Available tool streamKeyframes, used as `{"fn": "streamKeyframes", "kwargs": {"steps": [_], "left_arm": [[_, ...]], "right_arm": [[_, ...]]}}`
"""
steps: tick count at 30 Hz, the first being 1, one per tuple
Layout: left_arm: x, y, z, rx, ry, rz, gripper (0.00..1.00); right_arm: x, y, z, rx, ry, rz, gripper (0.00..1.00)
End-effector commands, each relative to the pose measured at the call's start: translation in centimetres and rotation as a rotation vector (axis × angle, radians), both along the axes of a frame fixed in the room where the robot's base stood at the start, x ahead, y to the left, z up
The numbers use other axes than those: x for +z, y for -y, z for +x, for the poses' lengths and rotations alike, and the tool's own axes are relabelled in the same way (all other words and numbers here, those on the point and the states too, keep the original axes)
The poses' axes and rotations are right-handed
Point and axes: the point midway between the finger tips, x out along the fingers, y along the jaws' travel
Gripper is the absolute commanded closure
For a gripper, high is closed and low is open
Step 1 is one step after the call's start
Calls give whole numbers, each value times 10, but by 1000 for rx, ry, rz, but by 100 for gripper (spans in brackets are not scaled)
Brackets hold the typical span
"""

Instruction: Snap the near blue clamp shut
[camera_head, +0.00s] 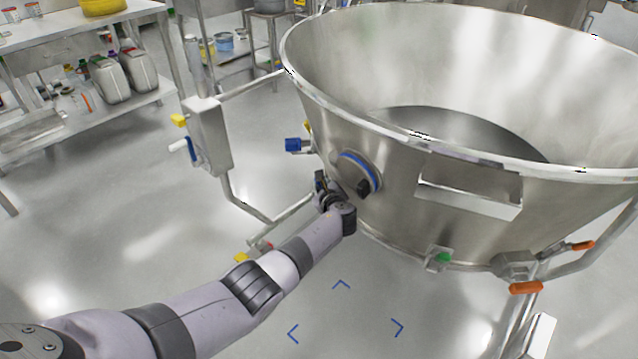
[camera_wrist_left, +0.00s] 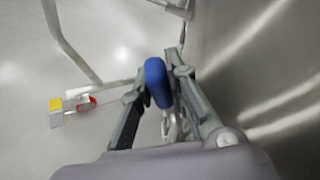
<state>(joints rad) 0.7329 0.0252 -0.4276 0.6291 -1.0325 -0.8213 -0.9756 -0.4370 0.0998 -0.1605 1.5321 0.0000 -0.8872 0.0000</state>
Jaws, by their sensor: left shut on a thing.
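The large steel bowl (camera_head: 400,130) fills the right of the head view. My left gripper (camera_head: 324,186) is low against its left outer wall, partly hidden by my wrist. In the left wrist view, the blue handle of a clamp (camera_wrist_left: 157,84) sits between the two fingers of my left gripper (camera_wrist_left: 160,86), which is shut on it. The rest of this clamp is mostly hidden. Another blue piece (camera_head: 293,144) sticks out from the bowl's left side, farther back. My right gripper is not in view.
A round port with a blue ring (camera_head: 360,170) and dark knob is on the wall close to my wrist. A steel post box (camera_head: 208,135) with frame tubes stands left. Floor is open in front.

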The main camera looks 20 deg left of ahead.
Motion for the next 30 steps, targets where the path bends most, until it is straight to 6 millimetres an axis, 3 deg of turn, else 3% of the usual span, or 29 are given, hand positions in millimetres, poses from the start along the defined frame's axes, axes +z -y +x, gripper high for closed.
{"fn": "streamKeyframes", "kwargs": {"steps": [17, 18, 26, 30], "left_arm": [[-6, 0, -3, 3, -38, 25, 100], [-6, 0, -3, 3, -37, 25, 83], [-3, 0, -1, 2, -31, 23, 66], [-1, 0, 0, 2, -28, 23, 65]], "right_arm": [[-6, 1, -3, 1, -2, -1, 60], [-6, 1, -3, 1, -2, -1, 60], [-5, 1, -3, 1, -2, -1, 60], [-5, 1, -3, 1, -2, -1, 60]]}}
